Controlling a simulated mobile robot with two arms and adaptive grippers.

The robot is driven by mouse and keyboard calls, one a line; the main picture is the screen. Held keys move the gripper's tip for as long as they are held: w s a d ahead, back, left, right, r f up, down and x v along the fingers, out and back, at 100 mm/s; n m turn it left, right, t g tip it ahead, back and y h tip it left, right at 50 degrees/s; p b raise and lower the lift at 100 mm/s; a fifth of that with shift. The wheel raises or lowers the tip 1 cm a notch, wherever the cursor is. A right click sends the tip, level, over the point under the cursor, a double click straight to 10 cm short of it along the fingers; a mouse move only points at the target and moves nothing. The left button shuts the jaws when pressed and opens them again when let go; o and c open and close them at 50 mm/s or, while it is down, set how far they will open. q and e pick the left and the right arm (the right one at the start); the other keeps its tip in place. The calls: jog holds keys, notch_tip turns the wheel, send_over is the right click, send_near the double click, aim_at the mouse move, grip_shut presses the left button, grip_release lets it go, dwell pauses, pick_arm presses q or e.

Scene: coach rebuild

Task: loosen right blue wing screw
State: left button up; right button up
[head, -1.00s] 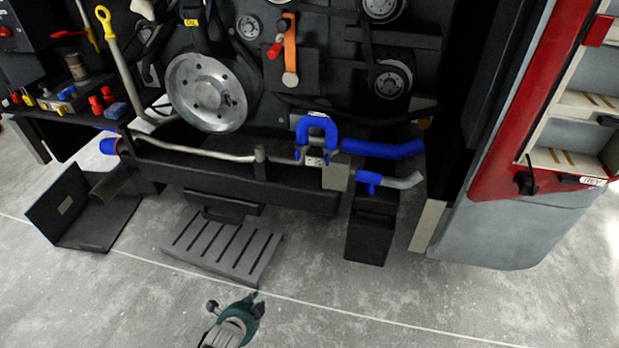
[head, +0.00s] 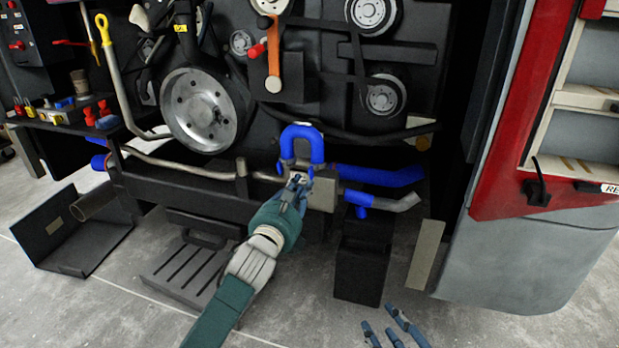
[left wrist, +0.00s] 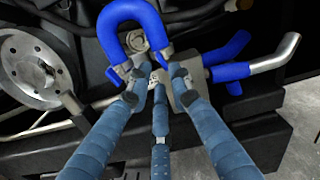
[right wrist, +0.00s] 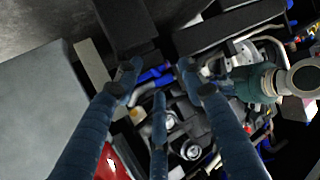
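A blue U-shaped hose (head: 303,136) stands on a metal pipe and block at the front of the engine bay; it also shows in the left wrist view (left wrist: 128,12). My left gripper (head: 297,183) is just below the hose's legs. In the left wrist view its fingers (left wrist: 157,80) are spread around the fittings at the block; contact cannot be told. My right gripper (head: 392,326) is open and empty, low at the front; its fingers (right wrist: 158,72) are spread.
A blue tube (head: 380,176) and a blue tee with a grey end (head: 362,200) lie right of the block. A black box (head: 362,262) stands below. A slatted step (head: 185,268) is at lower left, a red-framed cabinet (head: 510,160) at right.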

aim_at(309, 173)
pick_arm(q)
jog(key=b+x, duration=0.2)
jog(key=x, duration=0.5)
jog(key=shift+f, duration=0.15)
jog(key=shift+w+d, duration=0.1)
jog(key=shift+w, duration=0.15)
pick_arm(e)
notch_tip(309, 173, up, 14)
jog(key=w+a+t+y, duration=0.2)
jog(key=t, duration=0.4)
jog(key=shift+a+t, duration=0.15)
jog(key=shift+t, duration=0.25)
pick_arm(q)
grip_shut()
